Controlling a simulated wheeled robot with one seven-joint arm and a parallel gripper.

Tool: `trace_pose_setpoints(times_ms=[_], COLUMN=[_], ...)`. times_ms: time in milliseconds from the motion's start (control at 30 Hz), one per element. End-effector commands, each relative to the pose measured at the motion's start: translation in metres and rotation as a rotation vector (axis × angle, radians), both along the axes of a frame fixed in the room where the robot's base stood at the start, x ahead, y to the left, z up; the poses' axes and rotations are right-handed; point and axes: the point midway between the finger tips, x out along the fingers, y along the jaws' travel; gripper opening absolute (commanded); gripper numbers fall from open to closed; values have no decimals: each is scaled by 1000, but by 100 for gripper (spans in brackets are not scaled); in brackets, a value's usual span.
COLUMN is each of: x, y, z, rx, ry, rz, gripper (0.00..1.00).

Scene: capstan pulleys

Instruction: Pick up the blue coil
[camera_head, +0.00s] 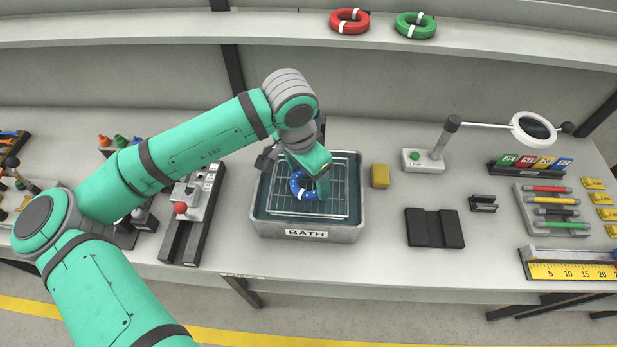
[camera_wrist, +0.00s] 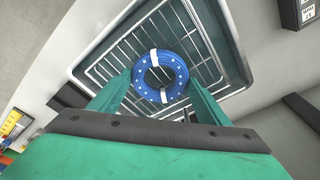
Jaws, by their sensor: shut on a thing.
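The blue coil (camera_head: 298,184) is a ring with white bands, seen over the wire rack in the bath (camera_head: 305,235). In the wrist view the blue coil (camera_wrist: 148,78) sits between the two fingers of my gripper (camera_wrist: 160,90), which are shut on it. In the head view my gripper (camera_head: 308,180) reaches down over the bath, and its fingers partly hide the coil. I cannot tell whether the coil touches the rack (camera_wrist: 120,60) or hangs just above it.
A red coil (camera_head: 349,21) and a green coil (camera_head: 415,25) lie on the upper shelf.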

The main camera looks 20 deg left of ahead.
Motion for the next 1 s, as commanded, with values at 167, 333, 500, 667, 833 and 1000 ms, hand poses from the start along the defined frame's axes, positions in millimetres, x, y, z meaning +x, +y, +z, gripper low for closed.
trace_pose_setpoints(times_ms=[167, 333, 500, 667, 833, 1000], x=[1, -18, -45, -77, -100, -112], y=[-1, -14, -31, -52, -67, -76], z=[20, 54, 91, 105, 117, 124], rx=[0, 1, 2, 1, 2, 1], ry=[-2, -5, -4, -3, -2, -2], rz=[-2, -6, -5, -8, -7, -5], gripper=[44, 44, 44, 44, 44, 44])
